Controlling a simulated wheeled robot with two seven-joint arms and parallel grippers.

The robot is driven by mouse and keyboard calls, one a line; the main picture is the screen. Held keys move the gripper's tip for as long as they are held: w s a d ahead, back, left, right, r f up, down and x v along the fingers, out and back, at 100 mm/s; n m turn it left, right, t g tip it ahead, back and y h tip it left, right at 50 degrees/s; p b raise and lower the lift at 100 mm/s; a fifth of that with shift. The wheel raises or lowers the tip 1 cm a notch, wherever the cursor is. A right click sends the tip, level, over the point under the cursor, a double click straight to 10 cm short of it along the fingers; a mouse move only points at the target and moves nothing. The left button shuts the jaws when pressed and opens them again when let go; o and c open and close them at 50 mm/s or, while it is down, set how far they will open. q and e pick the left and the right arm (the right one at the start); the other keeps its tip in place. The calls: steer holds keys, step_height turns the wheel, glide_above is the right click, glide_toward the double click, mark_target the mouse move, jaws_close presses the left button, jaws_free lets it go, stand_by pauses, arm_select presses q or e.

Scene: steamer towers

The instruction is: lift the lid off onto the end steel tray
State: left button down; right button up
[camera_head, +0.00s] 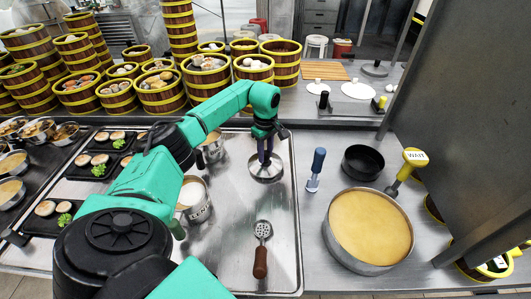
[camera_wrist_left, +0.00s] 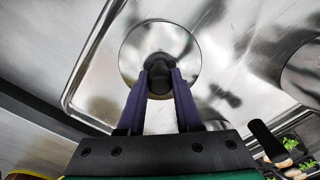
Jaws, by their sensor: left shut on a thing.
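The lid (camera_head: 258,177) is a round shiny metal disc with a dark knob, over the upper right part of the steel tray (camera_head: 215,255). My left gripper (camera_head: 266,158) points down and is shut on the lid's knob. In the left wrist view the lid (camera_wrist_left: 132,52) lies under the two purple fingers (camera_wrist_left: 160,82), with the black knob between them. I cannot tell whether the lid touches the tray. An open metal pot (camera_head: 200,213) with pale contents stands on the tray, partly behind my arm. My right gripper is not in view.
A slotted turner (camera_head: 262,250) lies on the tray. Right of the tray are a blue-handled tool (camera_head: 316,168), a black round pan (camera_head: 363,162) and a large round tin (camera_head: 343,256). Bamboo steamers (camera_head: 161,95) crowd the back shelf. A grey panel (camera_head: 475,130) rises at right.

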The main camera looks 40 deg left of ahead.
mark_target(266, 152)
arm_select(q)
steer(key=shift+f+b, duration=0.35)
steer(key=shift+f, duration=0.15)
steer(key=c, duration=0.5)
jaws_free()
step_height(266, 152, up, 15)
steer(key=shift+f+b, duration=0.2)
steer(key=shift+b, duration=0.55)
